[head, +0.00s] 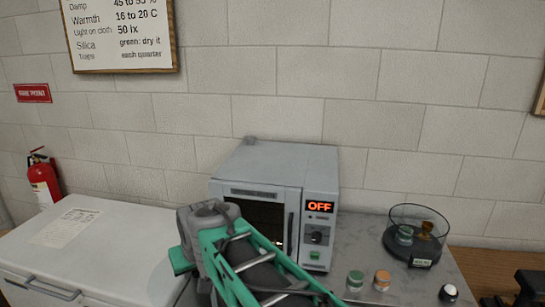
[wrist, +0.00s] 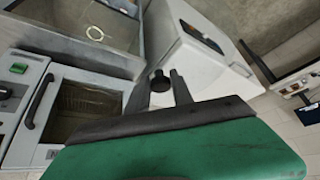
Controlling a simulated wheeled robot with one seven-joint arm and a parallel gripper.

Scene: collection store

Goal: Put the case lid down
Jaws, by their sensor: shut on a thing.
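My gripper (wrist: 160,90) shows in the wrist view, its two grey fingers closed around a small dark knob (wrist: 160,78). The knob appears to belong to the case lid (wrist: 90,58), a clear pane in a grey frame at upper left. A pale ring (wrist: 94,33) shows through the pane. How far the lid is tilted or raised is unclear. In the head view my arm crosses the lower middle; my gripper, the lid and its case are not visible there.
A grey oven (head: 262,190) reading OFF stands behind my arm; it also fills the left of the wrist view (wrist: 85,105). A white chest (head: 105,235) is at left. A round clear-walled container (head: 420,262) and small jars (head: 382,279) stand on the right counter (head: 355,250).

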